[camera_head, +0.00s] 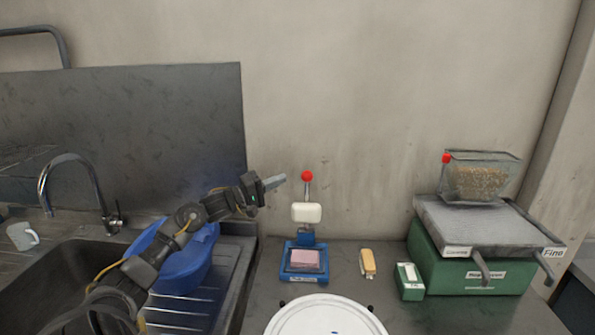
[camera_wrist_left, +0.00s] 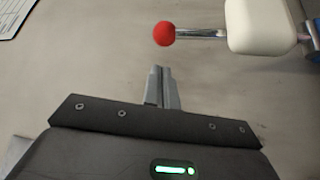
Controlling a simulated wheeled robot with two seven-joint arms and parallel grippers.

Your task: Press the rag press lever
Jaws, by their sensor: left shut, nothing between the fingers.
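The rag press (camera_head: 305,262) stands on the counter near the wall, with a blue base and a pink rag (camera_head: 305,258) on it. Its lever points up, with a white block (camera_head: 306,212) and a red ball knob (camera_head: 307,176) at the top. My left gripper (camera_head: 275,182) is shut and empty, just left of the red knob and apart from it. In the left wrist view the shut fingertips (camera_wrist_left: 159,70) are a little below the red knob (camera_wrist_left: 164,33), with the white block (camera_wrist_left: 258,25) to the right. My right gripper is not in view.
A sink with a tap (camera_head: 75,185) and a blue basin (camera_head: 185,262) lies at left under my left arm. A white round lid (camera_head: 325,318) is in front of the press. A yellow item (camera_head: 367,262), a small green box (camera_head: 409,281) and a green machine (camera_head: 465,268) stand to the right.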

